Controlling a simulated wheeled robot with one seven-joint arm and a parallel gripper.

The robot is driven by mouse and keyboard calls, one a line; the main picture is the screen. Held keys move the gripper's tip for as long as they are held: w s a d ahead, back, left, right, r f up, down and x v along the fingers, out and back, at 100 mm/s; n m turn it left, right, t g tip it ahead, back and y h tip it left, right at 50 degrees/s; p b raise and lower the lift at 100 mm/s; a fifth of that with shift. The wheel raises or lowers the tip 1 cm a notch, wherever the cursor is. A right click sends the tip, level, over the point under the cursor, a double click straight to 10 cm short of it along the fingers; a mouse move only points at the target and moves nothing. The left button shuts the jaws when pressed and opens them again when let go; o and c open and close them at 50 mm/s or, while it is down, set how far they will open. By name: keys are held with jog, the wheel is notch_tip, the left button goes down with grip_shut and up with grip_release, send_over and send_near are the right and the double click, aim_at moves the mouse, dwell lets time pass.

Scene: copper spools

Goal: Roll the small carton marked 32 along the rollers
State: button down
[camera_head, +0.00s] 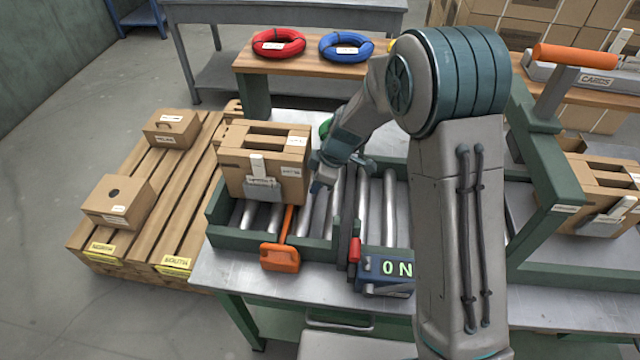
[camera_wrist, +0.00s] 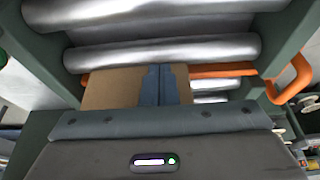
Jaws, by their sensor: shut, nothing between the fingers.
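A brown carton (camera_head: 285,183) with slots in its top and a pale clip on its front stands upright at the left end of the roller bed (camera_head: 390,205). Its white label is too small to read, so I cannot tell its number. My gripper (camera_head: 322,184) is low over the rollers, just right of the carton. The fingers (camera_wrist: 165,85) are shut and empty in the wrist view, in front of the brown carton face (camera_wrist: 110,88). I cannot tell whether they touch it. Silver rollers (camera_wrist: 165,50) lie beyond.
An orange-handled bar (camera_head: 281,256) crosses the rollers near the carton. A control box (camera_head: 385,268) reads ON at the front. Two smaller cartons sit on the pallet (camera_head: 165,215) at left. A green frame (camera_head: 535,165) stands right of my arm. Bare rollers show between.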

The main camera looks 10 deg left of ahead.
jog(key=p+v, duration=0.3)
jog(key=v, duration=1.1)
jog(key=shift+d+p, duration=0.35)
jog(key=shift+p, duration=0.05)
jog(key=shift+f, duration=0.1)
jog(key=s+d+r+m+t+h, duration=0.1)
jog(key=s+d+r+m+h, duration=0.1)
jog(key=s+d+r+m, duration=0.3)
jog(key=s+d+r+m+t+h, duration=0.2)
jog(key=s+d+r+m, duration=0.3)
jog(key=s+d+m, duration=0.8)
jog(key=s+d, duration=0.1)
jog(key=s, duration=0.3)
jog(key=shift+r+t, duration=0.2)
jog(key=shift+t, duration=0.1)
